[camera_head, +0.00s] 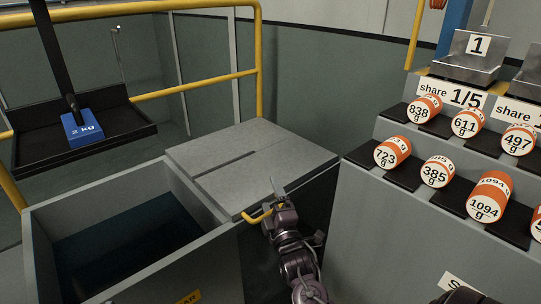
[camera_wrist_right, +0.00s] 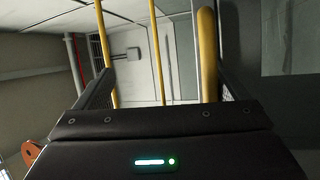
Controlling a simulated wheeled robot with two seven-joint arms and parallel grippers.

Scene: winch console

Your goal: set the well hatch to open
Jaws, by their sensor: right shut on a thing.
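The well hatch (camera_head: 250,165) is a flat grey lid with a slot, lying on the right part of the well box (camera_head: 205,255). The left part of the well is uncovered and shows a dark opening (camera_head: 120,245). A yellow handle (camera_head: 254,218) sticks out at the hatch's front edge. My right gripper (camera_head: 275,203) is at this handle and shut on it. In the right wrist view a thick yellow bar (camera_wrist_right: 207,50), apparently the handle, stands between the fingers, close to the right one. My left gripper is not in view.
Stepped grey racks at right hold several orange-and-white weights (camera_head: 435,171) on black pads, with a metal pan (camera_head: 470,62) above. A black tray (camera_head: 120,122) with a blue 2 kg block (camera_head: 82,124) hangs at left. Yellow railing (camera_head: 257,60) stands behind the well.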

